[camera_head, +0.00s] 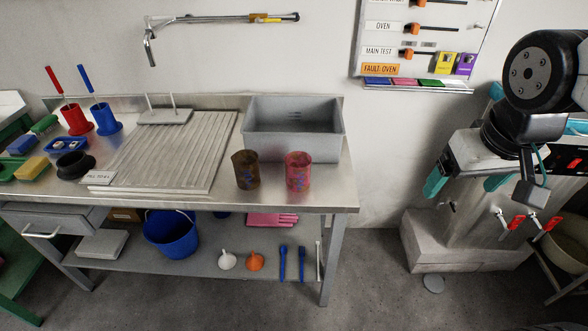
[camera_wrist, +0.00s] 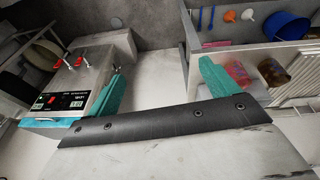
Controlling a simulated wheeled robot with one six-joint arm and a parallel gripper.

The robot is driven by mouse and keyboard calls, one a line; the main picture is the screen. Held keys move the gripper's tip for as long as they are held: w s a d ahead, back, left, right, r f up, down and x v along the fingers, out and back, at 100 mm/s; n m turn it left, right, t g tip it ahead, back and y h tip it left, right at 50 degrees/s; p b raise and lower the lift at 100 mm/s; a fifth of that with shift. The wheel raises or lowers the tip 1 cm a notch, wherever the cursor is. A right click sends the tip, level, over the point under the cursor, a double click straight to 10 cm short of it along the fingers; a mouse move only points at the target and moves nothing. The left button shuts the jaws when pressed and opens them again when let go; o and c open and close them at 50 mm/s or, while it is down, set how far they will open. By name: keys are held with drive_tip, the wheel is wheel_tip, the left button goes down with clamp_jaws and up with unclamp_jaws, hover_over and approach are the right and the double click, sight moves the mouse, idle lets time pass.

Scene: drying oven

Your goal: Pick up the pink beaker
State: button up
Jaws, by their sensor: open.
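The pink beaker (camera_head: 298,171) stands upright near the front right of the steel workbench (camera_head: 160,197), with mottled dark marks on it. A similar brown beaker (camera_head: 246,169) stands just to its left, with a small gap. In the wrist view the pink beaker (camera_wrist: 237,73) shows beyond the right finger, partly covered by it, with the brown beaker (camera_wrist: 273,70) beside it. My gripper (camera_wrist: 158,78) is open, its teal fingers wide apart with nothing between them. In the head view my arm is at the far right, well away from the beaker.
A grey bin (camera_head: 293,145) stands right behind the beakers. A ribbed drying board (camera_head: 168,150) lies to their left. A machine with red-handled valves (camera_head: 450,218) stands on the right. Open floor (camera_head: 380,275) separates it from the bench. A blue bucket (camera_head: 171,235) is on the lower shelf.

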sight(298, 173)
drive_tip(key=w+a+f+n+t, duration=0.1)
drive_tip(key=w+a+f+t, duration=0.15)
drive_tip(key=w, duration=0.45)
drive_tip(key=w+a+f+n+t, duration=0.1)
drive_tip(key=w+f, duration=0.3)
drive_tip(key=w, duration=0.2)
drive_tip(key=w+a+f+n+t+y, duration=0.1)
drive_tip(key=w+a+f+y, duration=0.2)
drive_tip(key=a+f, duration=0.2)
drive_tip(key=w+a+f+n+t+y, duration=0.1)
drive_tip(key=w+a+f+n+y, duration=0.1)
drive_tip(key=a, duration=0.4)
drive_tip(key=w+a+f+n+t+y, duration=0.2)
drive_tip(key=w+a+f+y, duration=0.1)
drive_tip(key=a+f, duration=0.3)
drive_tip(key=shift+w+a+f+y, duration=0.2)
drive_tip(key=shift+w+f+y, duration=0.25)
drive_tip(key=shift+f, duration=0.35)
drive_tip(key=x, duration=0.7)
drive_tip(key=shift+w+a+r, duration=0.1)
drive_tip(key=shift+w+a, duration=0.05)
drive_tip(key=shift+w, duration=0.1)
drive_tip(key=c, duration=1.1)
